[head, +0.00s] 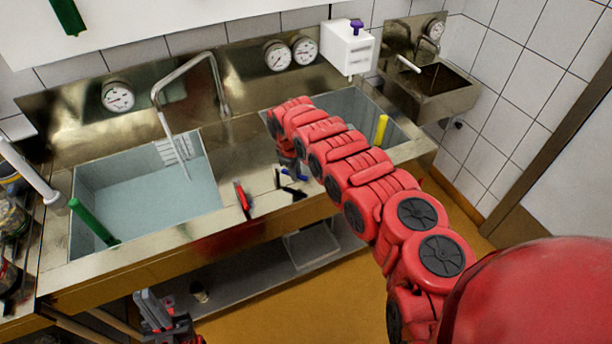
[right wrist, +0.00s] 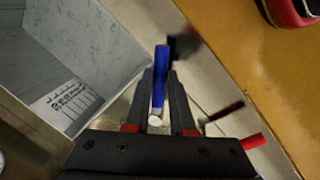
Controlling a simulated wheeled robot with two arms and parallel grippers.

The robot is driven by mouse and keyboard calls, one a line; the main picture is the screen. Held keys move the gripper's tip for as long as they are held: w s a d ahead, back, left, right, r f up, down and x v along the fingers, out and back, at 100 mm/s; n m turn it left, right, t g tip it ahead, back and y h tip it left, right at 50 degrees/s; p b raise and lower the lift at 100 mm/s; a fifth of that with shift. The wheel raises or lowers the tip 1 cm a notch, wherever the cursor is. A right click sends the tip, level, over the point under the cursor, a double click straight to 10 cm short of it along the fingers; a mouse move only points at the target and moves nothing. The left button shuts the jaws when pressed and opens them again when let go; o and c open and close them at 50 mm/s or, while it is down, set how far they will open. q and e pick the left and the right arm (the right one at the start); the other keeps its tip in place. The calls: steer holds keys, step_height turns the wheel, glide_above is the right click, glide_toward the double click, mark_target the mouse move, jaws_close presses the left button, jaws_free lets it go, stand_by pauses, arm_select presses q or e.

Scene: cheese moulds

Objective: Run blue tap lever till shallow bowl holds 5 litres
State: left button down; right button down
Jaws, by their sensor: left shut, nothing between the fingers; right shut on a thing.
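The blue tap lever (right wrist: 160,75) stands between the fingers of my right gripper (right wrist: 161,100) in the right wrist view. In the head view my right gripper (head: 290,172) is at the front of the counter, with a bit of blue showing, and my arm partly hides it. Two basins are in view: a left basin (head: 85,180) with a flat pale surface inside, and a right basin (head: 350,108) partly behind my arm. I cannot tell which is the shallow bowl. The spout (head: 218,85) hangs over the left basin, by a marked scale (head: 172,150). My left gripper (head: 155,312) is shut and empty, low in front of the counter.
A red lever (head: 243,197) is left of my right gripper. A green rod (head: 95,222) leans in the left basin and a yellow one (head: 381,128) stands at the right basin. Round gauges (head: 117,96) line the back. A white box (head: 347,50) and small sink (head: 440,95) are at right.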

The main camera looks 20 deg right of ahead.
steer(key=shift+s+a+f+m+b, duration=0.15)
steer(key=shift+s+a+m+b, duration=0.3)
steer(key=shift+m, duration=0.45)
steer(key=shift+s+a+f+m+g+b, duration=0.1)
steer(key=shift+s+a+m+g+b, duration=0.15)
steer(key=shift+a+m+b, duration=0.5)
steer(key=a+m+b, duration=0.1)
steer(key=m+b, duration=0.2)
steer(key=b, duration=0.1)
steer(key=shift+s+a+m+g+h+b, duration=0.2)
steer(key=shift+a+m+g+h+b, duration=0.1)
steer(key=shift+a+m+g, duration=0.1)
steer(key=shift+a+r+m+b, duration=0.25)
steer(key=shift+m+b, duration=0.2)
steer(key=shift+b, duration=0.3)
steer(key=c, duration=0.8)
jaws_free()
steer(key=shift+a, duration=0.1)
steer(key=shift+o, duration=0.2)
